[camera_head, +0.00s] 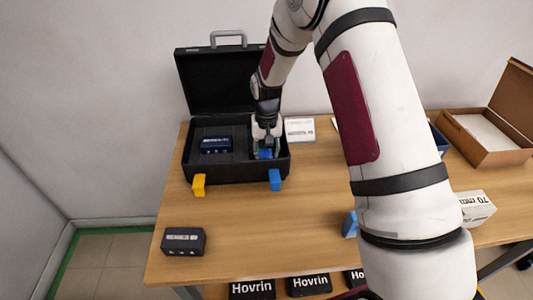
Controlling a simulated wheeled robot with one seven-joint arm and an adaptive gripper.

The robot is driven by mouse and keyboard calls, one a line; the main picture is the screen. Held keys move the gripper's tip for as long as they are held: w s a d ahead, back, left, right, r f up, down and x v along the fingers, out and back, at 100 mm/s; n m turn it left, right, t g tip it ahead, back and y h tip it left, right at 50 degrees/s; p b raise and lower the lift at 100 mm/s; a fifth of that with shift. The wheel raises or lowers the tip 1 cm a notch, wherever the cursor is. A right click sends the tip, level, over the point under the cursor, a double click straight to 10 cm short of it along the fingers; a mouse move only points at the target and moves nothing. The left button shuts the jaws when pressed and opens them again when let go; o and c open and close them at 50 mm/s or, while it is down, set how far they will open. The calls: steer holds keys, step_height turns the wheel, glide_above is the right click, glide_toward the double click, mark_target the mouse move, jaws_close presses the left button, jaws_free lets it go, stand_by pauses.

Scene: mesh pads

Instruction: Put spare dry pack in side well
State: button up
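An open black case (237,170) stands at the back left of the table, its lid upright against the wall. A dark blue labelled pack (216,144) sits in its left compartment. My gripper (267,147) points down into the narrower well at the case's right side. A small bright blue item (266,154) shows at the fingertips, inside that well. It may be the spare dry pack; no label on it is readable. The fingers are small and partly hidden, so I cannot tell whether they grip it or stand around it.
A dark labelled box (184,241) lies at the table's front left. A white card (299,130) is right of the case. An open cardboard box (487,136) and a white carton (476,208) are at right. A blue item (350,224) is partly behind my arm. The table's front middle is clear.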

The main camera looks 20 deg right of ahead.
mark_target(267, 154)
steer(key=o, duration=0.4)
steer(key=s+r+t, duration=0.1)
steer(key=s+r, duration=0.3)
steer(key=r, duration=0.7)
steer(key=s+r, duration=0.3)
steer(key=r, duration=0.8)
steer(key=s+r+t, duration=0.1)
steer(key=s+r, duration=0.1)
steer(key=s, duration=0.7)
steer(key=s+r+n+t, duration=0.1)
steer(key=s+r, duration=0.1)
steer(key=s, duration=0.7)
steer(key=s+d+r+n+t, duration=0.1)
steer(key=s+r, duration=0.1)
steer(key=s, duration=0.8)
steer(key=shift+r, duration=0.15)
